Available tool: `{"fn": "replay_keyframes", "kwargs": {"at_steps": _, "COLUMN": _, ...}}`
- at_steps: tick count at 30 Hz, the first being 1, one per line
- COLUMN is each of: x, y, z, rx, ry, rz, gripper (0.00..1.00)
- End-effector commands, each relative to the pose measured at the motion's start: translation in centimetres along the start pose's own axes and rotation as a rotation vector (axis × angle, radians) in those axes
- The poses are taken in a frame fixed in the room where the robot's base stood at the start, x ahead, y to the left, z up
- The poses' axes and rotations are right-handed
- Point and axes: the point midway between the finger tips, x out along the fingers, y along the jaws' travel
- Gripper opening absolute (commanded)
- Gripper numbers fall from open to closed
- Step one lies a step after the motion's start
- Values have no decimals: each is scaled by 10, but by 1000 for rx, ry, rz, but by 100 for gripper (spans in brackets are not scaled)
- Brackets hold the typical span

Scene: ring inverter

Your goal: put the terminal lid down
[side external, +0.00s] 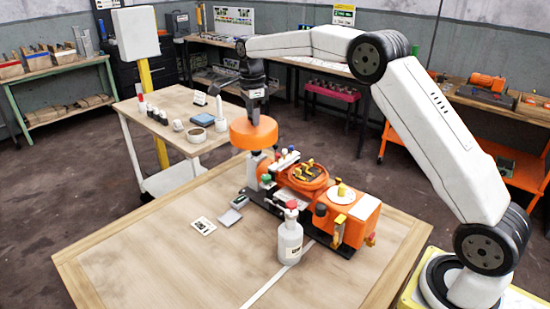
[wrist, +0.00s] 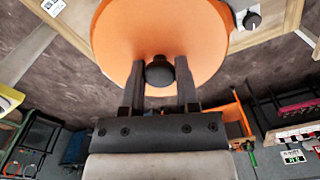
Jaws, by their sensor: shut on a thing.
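The terminal lid is an orange round disc (side external: 254,131) with a black knob (wrist: 159,73) at its centre. My gripper (wrist: 160,85) is shut on the knob, one finger on each side. In the side view my gripper (side external: 255,98) holds the lid in the air near the far edge of the wooden table (side external: 130,250). The lid is above and behind the left end of the orange machine (side external: 300,178). The machine has an open round orange housing with yellow and dark parts inside.
A white spray bottle with a red top (side external: 290,238) stands in front of the machine. The table's left part is clear. A cart (side external: 165,125) with small items stands behind.

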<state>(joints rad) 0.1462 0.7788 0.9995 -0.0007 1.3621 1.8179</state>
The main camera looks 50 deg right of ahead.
Motion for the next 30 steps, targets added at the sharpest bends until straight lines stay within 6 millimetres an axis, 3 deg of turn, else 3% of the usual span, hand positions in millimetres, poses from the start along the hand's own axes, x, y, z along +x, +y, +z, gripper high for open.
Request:
{"fn": "replay_keyframes", "kwargs": {"at_steps": 16, "x": 7, "y": -9, "z": 49, "rx": 0, "ry": 0, "rz": 0, "gripper": 0}}
{"fn": "replay_keyframes", "kwargs": {"at_steps": 23, "x": 38, "y": -8, "z": 47, "rx": 1, "ry": 1, "rz": 1, "gripper": 0}}
{"fn": "replay_keyframes", "kwargs": {"at_steps": 30, "x": 83, "y": -8, "z": 47, "rx": 1, "ry": 1, "rz": 3, "gripper": 0}}
